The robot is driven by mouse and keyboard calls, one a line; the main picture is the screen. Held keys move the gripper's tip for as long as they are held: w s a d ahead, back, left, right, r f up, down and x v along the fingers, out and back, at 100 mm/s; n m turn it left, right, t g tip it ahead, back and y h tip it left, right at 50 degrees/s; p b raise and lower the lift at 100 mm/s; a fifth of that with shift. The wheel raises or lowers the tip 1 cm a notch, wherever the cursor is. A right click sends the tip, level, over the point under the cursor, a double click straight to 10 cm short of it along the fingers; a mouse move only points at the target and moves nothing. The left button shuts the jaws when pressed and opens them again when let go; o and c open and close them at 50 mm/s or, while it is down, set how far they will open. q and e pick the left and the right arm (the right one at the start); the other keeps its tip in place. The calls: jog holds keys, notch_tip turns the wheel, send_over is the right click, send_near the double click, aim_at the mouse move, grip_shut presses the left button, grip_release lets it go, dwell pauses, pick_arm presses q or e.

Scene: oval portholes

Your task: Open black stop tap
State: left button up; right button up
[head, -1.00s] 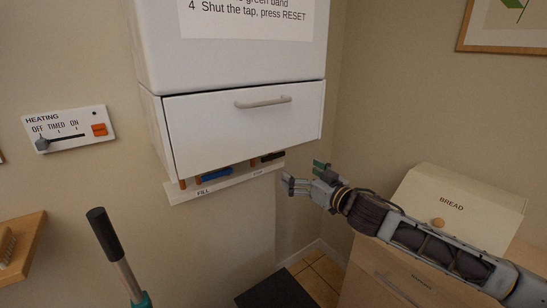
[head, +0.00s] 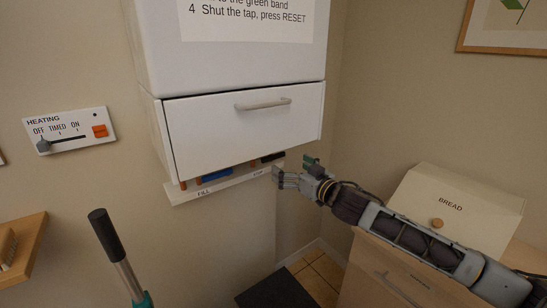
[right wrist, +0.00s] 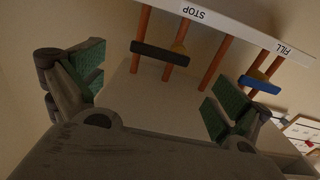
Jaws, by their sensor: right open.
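The black stop tap (head: 272,156) is a dark lever under the white boiler, at the right end of the pipe strip. In the right wrist view the black lever (right wrist: 160,53) lies crosswise over copper pipes, by the STOP label (right wrist: 196,13). The blue fill tap (head: 216,175) is to its left in the head view and also shows in the right wrist view (right wrist: 259,84). My right gripper (head: 292,168) is open and empty, just right of and slightly below the black lever, apart from it. Its green-padded fingers (right wrist: 152,88) are spread wide. My left gripper is out of view.
The white boiler (head: 245,130) with its handled front panel hangs just above the taps. A labelled strip (head: 230,184) runs below them. A bread bin (head: 455,205) stands on a cabinet at right. A black-handled pole (head: 105,235) stands at lower left. Space below the strip is clear.

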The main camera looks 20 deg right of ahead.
aim_at(275, 157)
jog(key=shift+x, duration=1.8)
jog(key=shift+p+x, duration=0.35)
jog(key=shift+x, duration=1.8)
jog(key=shift+w+a, duration=0.15)
jog(key=shift+w, duration=0.25)
jog(key=shift+w+a, duration=0.1)
jog(key=shift+w, duration=0.05)
jog(key=shift+c, duration=0.6)
jog(key=c, duration=1.2)
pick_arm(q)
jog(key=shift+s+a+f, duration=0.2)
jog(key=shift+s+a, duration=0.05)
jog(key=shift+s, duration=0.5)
pick_arm(e)
jog(key=shift+o, duration=0.2)
